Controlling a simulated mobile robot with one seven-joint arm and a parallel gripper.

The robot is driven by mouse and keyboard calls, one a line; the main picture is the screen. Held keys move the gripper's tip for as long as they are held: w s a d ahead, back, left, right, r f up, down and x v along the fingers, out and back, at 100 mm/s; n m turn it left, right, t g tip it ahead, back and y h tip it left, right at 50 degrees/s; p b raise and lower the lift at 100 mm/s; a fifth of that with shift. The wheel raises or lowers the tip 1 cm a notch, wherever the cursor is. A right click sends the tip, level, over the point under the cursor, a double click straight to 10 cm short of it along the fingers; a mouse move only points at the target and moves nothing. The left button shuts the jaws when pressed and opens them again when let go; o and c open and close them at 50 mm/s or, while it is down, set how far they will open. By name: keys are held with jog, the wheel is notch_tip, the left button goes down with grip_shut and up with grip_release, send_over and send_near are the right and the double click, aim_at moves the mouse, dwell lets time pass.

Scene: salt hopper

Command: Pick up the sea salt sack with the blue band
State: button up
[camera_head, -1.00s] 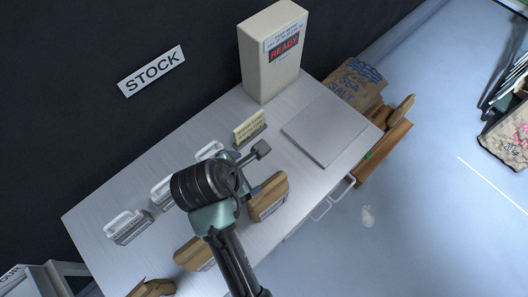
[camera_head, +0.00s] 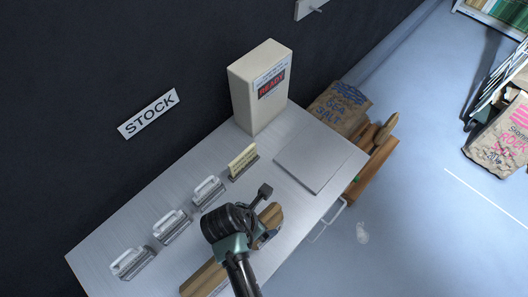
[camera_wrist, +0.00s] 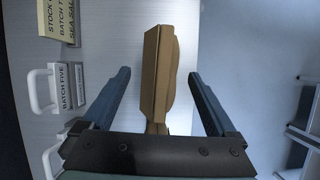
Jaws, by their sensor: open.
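A small brown sack (camera_head: 272,213) stands upright on the steel table, partly hidden by my gripper (camera_head: 264,214) in the head view. In the wrist view the same sack (camera_wrist: 159,70) is seen from above, between the two dark fingers of my gripper (camera_wrist: 159,74). The fingers are open, with a gap on each side of the sack. No band colour can be read on it. Another small brown sack (camera_head: 203,280) lies nearer on the table, partly cut off by the picture's edge. A big sack with blue "SEA SALT" print (camera_head: 341,108) stands beyond the table.
A flat grey plate (camera_head: 317,162) lies at the far end. A pink-printed rock salt sack (camera_head: 508,140) is at right.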

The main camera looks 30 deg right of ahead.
jog(key=shift+p+x, duration=0.45)
jog(key=shift+x, duration=1.95)
jog(key=shift+s+d, duration=0.1)
jog(key=shift+c, duration=0.3)
grip_shut()
jog(key=shift+r, duration=0.15)
